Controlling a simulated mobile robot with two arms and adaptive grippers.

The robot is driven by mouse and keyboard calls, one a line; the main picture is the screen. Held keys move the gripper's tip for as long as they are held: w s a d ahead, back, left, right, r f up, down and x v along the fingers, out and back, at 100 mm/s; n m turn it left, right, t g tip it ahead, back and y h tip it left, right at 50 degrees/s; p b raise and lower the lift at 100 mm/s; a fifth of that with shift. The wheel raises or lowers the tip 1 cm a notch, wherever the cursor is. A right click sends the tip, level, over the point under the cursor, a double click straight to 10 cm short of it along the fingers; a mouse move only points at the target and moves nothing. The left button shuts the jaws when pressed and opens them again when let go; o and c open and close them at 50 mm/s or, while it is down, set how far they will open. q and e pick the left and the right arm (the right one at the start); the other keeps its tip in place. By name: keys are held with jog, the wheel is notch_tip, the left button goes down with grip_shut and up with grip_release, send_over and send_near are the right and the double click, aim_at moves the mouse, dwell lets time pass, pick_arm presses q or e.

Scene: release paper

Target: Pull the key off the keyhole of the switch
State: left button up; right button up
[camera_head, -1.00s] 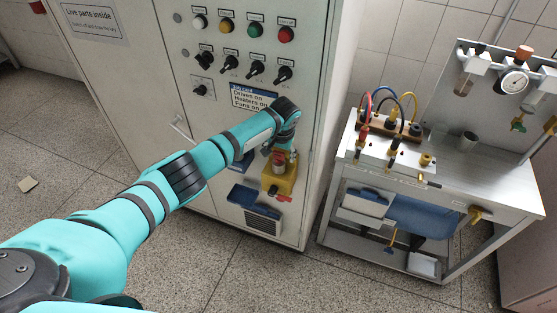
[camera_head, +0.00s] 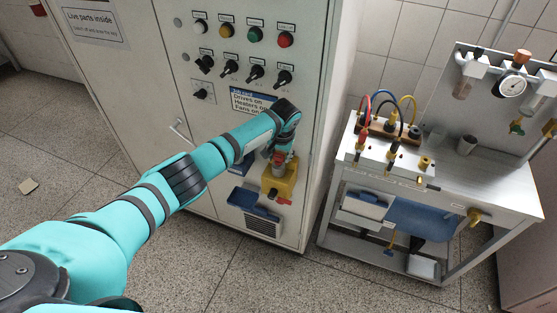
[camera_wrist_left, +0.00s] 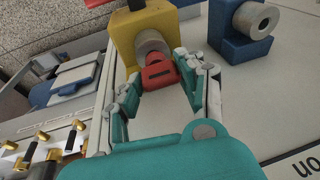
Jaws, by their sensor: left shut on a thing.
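The switch is a yellow box (camera_head: 279,184) on the front of the grey cabinet. In the left wrist view the yellow box (camera_wrist_left: 136,30) carries a round grey metal keyhole barrel (camera_wrist_left: 152,43). A red key (camera_wrist_left: 160,74) sits at the front of this barrel, with no clear gap between them. My left gripper (camera_wrist_left: 158,84) has its fingers on both sides of the red key and is shut on it. In the head view my left gripper (camera_head: 283,148) is just above the yellow box, and its fingers partly hide the key. My right gripper is in neither view.
A blue box (camera_wrist_left: 240,35) with a similar barrel is beside the yellow one. The cabinet (camera_head: 130,75) bears knobs and buttons. A workbench (camera_head: 465,180) with cables and a gauge stands to the right, across a narrow gap.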

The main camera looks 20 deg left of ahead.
pick_arm(q)
jog(key=shift+r+p, duration=2.15)
jog(key=shift+r, duration=0.2)
